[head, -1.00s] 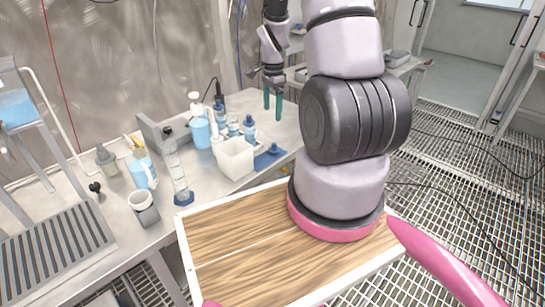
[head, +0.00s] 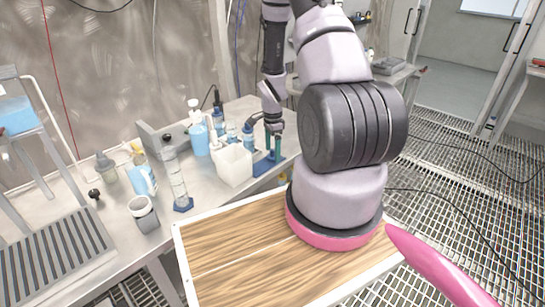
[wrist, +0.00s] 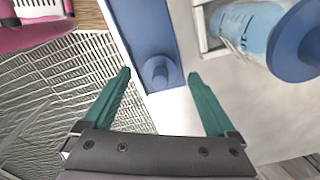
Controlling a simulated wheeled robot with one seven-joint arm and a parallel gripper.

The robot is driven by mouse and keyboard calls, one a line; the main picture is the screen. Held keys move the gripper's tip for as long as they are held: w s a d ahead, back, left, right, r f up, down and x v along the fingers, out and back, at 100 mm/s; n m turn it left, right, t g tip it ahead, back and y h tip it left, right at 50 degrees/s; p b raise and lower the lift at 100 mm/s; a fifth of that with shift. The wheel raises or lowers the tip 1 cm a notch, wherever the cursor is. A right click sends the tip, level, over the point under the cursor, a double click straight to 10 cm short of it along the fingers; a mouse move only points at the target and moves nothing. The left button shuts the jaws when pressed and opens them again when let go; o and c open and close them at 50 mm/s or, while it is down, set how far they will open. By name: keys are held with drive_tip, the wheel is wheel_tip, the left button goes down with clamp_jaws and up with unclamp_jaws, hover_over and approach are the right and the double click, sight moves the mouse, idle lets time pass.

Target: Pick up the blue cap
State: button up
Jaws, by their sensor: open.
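A small round blue cap (wrist: 157,72) stands on a flat blue tray (wrist: 140,22), near the tray's end in the wrist view. My gripper (wrist: 160,76) is open with its teal fingers spread on either side of the cap in that view. Nothing is between the fingers' grip, and I cannot tell the exact height gap. In the head view, my gripper (head: 273,153) points down over the blue tray (head: 263,167) at the back right of the steel bench. The cap cannot be made out there behind the fingers.
A bottle of blue liquid (wrist: 245,28) with a wide blue top stands right of the tray in the wrist view. In the head view, a white container (head: 234,165) is just left of the tray. A measuring cylinder (head: 176,178) and grey cup (head: 143,213) stand farther left.

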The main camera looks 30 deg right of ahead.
sight(273, 150)
drive_tip(key=shift+f, duration=0.35)
drive_tip(key=c, duration=1.4)
drive_tip(key=shift+r, duration=0.15)
wheel_tip(273, 150, up, 10)
drive_tip(key=shift+f, duration=0.1)
